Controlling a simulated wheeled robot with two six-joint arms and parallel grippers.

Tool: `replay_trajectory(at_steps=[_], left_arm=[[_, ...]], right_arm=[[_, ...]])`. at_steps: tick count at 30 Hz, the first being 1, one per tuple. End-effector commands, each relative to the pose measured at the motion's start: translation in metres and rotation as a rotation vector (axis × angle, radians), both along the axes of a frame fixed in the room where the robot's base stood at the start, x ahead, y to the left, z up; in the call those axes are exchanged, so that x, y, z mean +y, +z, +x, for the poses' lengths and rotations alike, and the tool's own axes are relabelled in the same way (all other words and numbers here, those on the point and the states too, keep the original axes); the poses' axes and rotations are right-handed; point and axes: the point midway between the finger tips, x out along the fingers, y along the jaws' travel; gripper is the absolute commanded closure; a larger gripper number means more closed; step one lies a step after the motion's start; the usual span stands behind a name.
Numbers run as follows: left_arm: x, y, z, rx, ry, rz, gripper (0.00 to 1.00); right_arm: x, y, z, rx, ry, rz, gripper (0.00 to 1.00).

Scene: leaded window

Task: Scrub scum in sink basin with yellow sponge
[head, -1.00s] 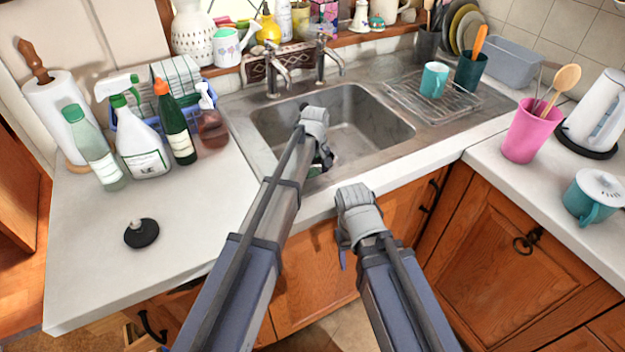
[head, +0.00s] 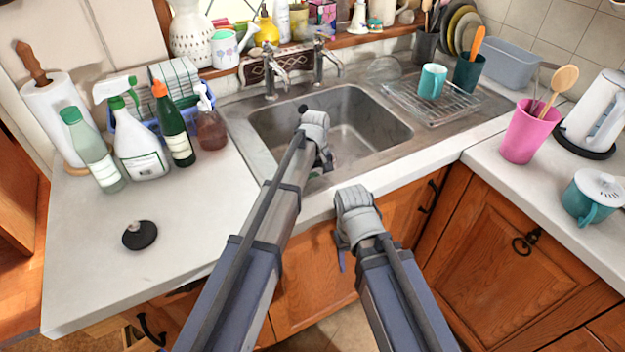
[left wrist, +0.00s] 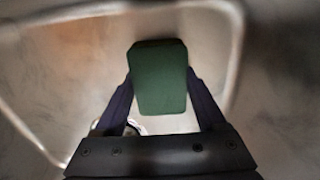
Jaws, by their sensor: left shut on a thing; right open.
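The sink basin (head: 385,128) is grey metal with dull, cloudy patches; I cannot tell which are scum. My left gripper (head: 326,160) reaches down into its near left part. In the left wrist view the left gripper (left wrist: 160,95) is shut on a block with a green face, the sponge (left wrist: 158,78). No yellow side shows there. The basin floor lies behind it, blurred; I cannot tell whether the sponge touches it. My right gripper (head: 345,250) is open and empty in front of the counter's front edge, its fingers mostly hidden beneath the wrist.
Two taps (head: 272,78) stand behind the basin. A wire rack with a teal mug (head: 432,81) is right of it. Bottles (head: 139,143) and a black plug (head: 139,235) stand on the left counter. A pink cup (head: 527,132) is on the right counter.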

Motion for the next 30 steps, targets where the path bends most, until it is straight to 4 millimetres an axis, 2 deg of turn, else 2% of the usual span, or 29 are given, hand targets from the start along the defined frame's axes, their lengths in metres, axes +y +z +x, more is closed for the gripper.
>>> replay_trajectory(at_steps=[8,18,30], left_arm=[[0.002,-0.001,0.003,-0.001,0.001,0.001,0.72],[0.013,-0.003,0.02,-0.003,0.001,0.002,0.72],[0.009,-0.002,0.013,-0.004,0.001,0.003,0.72]], right_arm=[[0.0,0.0,0.0,0.0,0.0,0.0,0.41],[0.0,-0.003,0.0,0.0,0.0,0.0,0.41],[0.0,-0.002,0.0,0.0,0.0,0.0,0.41]])
